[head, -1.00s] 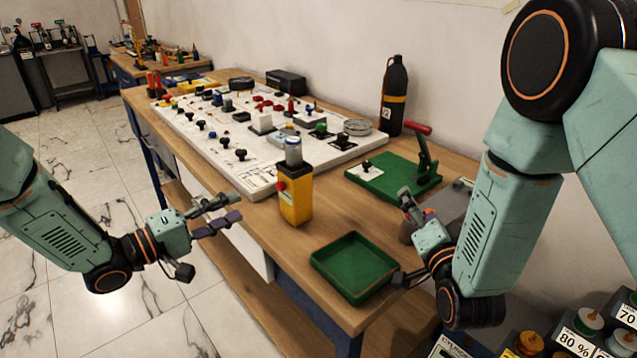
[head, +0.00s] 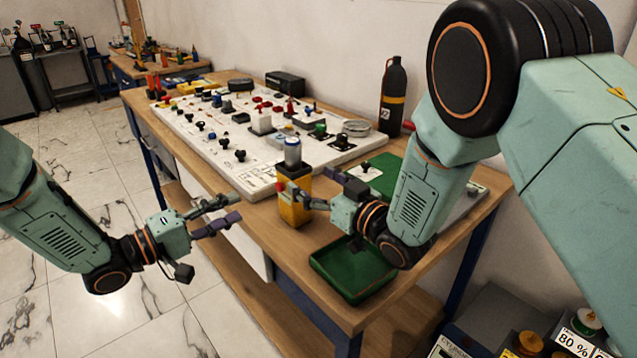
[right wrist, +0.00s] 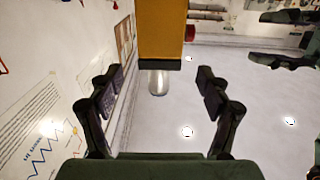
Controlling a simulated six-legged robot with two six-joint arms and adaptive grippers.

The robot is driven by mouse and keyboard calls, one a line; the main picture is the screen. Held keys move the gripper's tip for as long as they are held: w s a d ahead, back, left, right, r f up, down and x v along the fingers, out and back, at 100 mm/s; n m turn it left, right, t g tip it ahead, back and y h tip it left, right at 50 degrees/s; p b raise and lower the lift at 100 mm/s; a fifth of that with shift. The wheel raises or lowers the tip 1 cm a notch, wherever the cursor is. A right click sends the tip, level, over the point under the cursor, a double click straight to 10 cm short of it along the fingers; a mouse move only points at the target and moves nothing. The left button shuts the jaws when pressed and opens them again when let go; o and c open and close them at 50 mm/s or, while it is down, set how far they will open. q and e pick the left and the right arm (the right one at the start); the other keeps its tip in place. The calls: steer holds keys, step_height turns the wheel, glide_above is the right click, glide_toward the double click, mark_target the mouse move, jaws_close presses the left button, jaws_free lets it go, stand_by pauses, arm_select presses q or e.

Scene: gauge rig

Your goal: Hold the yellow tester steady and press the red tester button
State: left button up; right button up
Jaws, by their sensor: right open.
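The yellow tester (head: 295,207) stands upright near the table's front edge, with a clear and metal cylinder (head: 293,152) on top. Its red button (head: 280,186) is on its left side. My right gripper (head: 318,190) is open at the tester's right side; one finger overlaps its front in the head view. In the right wrist view the tester (right wrist: 162,30) appears upside down between the two open fingers (right wrist: 160,80), with gaps on both sides, and the red button (right wrist: 190,33) shows. My left gripper (head: 236,206) is open and empty, left of the tester, clear of the table edge.
A green tray (head: 345,285) lies below my right gripper. A white panel (head: 215,150) with many knobs lies behind the tester. A black bottle (head: 392,100) stands at the back. A green base (head: 378,172) is partly hidden by my right arm.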

mark_target(302, 174)
steer(key=shift+x, duration=3.55)
arm_select(q)
steer(key=shift+w, duration=0.1)
arm_select(e)
steer(key=c, duration=1.4)
arm_select(q)
jaws_close()
arm_select(e)
steer(key=shift+c, duration=0.4)
